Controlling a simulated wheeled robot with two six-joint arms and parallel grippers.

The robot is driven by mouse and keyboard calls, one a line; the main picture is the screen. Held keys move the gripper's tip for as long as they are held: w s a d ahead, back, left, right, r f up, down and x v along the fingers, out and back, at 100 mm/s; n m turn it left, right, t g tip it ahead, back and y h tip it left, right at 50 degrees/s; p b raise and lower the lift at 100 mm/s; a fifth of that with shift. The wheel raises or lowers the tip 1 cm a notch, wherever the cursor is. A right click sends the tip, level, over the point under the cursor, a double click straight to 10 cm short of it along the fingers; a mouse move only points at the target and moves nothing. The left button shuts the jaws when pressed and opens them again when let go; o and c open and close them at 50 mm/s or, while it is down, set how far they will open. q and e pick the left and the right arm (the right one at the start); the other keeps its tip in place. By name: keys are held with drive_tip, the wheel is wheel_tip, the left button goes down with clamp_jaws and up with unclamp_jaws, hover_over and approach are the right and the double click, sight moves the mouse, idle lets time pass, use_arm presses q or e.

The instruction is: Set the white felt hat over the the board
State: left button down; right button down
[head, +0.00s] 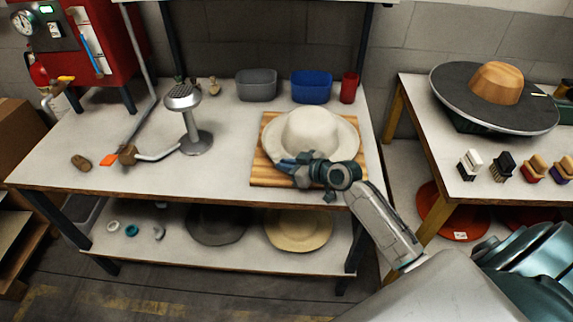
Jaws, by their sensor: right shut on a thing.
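The white felt hat (312,132) is over the wooden board (262,178) on the right part of the workbench. The hat is crown up and hides most of the board; I cannot tell whether its brim touches the wood. My right gripper (306,162) is at the near edge of the brim, shut on it. The gripper hides part of the near brim. The board's near left corner and left edge show around the hat. My left gripper is not in view.
A grey bin (257,85), a blue bin (312,87) and a red cup (348,87) stand behind the board. A metal steamer stand (190,118) is to the left. A second table (455,110) with brushes stands at right. The bench's front middle is clear.

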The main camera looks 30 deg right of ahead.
drive_tip(key=shift+f, duration=0.25)
drive_tip(key=shift+f+b, duration=0.2)
drive_tip(key=shift+b, duration=0.15)
drive_tip(key=c, duration=1.4)
unclamp_jaws()
drive_tip(key=b+v, duration=0.1)
drive_tip(key=v, duration=0.8)
drive_tip(key=shift+d+f, duration=0.1)
drive_tip(key=shift+v, duration=0.95)
